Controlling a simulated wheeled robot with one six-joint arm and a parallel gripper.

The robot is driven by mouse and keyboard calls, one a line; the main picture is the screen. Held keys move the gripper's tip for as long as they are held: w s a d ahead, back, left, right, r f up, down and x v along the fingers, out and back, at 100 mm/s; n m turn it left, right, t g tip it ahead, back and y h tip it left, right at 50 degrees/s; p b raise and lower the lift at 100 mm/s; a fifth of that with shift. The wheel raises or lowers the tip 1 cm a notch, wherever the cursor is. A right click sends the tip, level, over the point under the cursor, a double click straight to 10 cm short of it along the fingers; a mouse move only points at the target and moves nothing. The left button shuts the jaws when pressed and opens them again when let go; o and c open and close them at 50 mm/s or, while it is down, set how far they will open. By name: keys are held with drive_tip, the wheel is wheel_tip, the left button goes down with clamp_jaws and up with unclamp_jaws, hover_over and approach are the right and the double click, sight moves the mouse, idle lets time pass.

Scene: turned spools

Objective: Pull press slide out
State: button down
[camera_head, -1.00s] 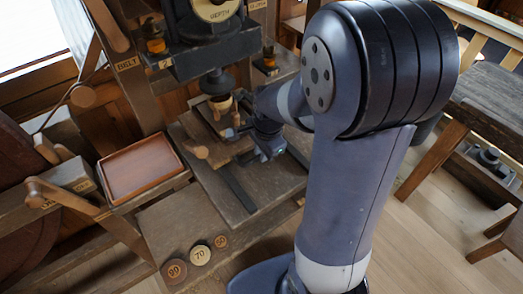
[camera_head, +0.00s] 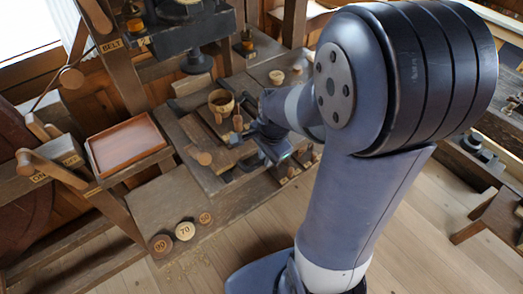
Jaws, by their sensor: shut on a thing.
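The press slide (camera_head: 204,134) is a flat wooden board lying on the press bed (camera_head: 222,182). A round wooden cup-like piece (camera_head: 221,101) stands on it. A wooden knob (camera_head: 204,158) sticks up at its front left, and an upright peg (camera_head: 238,123) stands at its right. My gripper (camera_head: 243,132) is at the slide's right side, shut on the slide by or near that peg; the exact grip is partly hidden by the jaws. The black press head (camera_head: 190,38) with its nose (camera_head: 196,62) is behind the slide, and the cup-like piece stands in front of the nose.
A reddish wooden tray (camera_head: 125,145) stands to the left. Round discs marked 90 (camera_head: 161,245) and 70 (camera_head: 185,231), with a smaller one (camera_head: 205,218), lie at the front left. Small pieces stand behind my gripper. The floor at front right is clear.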

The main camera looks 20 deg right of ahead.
drive_tip(key=s+d, duration=0.2)
drive_tip(key=s, duration=0.5)
drive_tip(key=shift+s+d, duration=0.2)
drive_tip(key=shift+s, duration=0.05)
drive_tip(key=c, duration=1.4)
unclamp_jaws()
wheel_tip(320, 180, up, 11)
drive_tip(key=s+p, duration=0.1)
drive_tip(key=shift+s+d+f, duration=0.15)
drive_tip(key=shift+s+d, duration=0.15)
drive_tip(key=shift+s, duration=0.1)
drive_tip(key=shift+f, duration=0.15)
wheel_tip(320, 180, down, 10)
drive_tip(key=w, duration=0.2)
drive_tip(key=shift+w+a+f+b, duration=0.2)
drive_tip(key=shift+w+a+b, duration=0.1)
drive_tip(key=shift+a+b, duration=0.15)
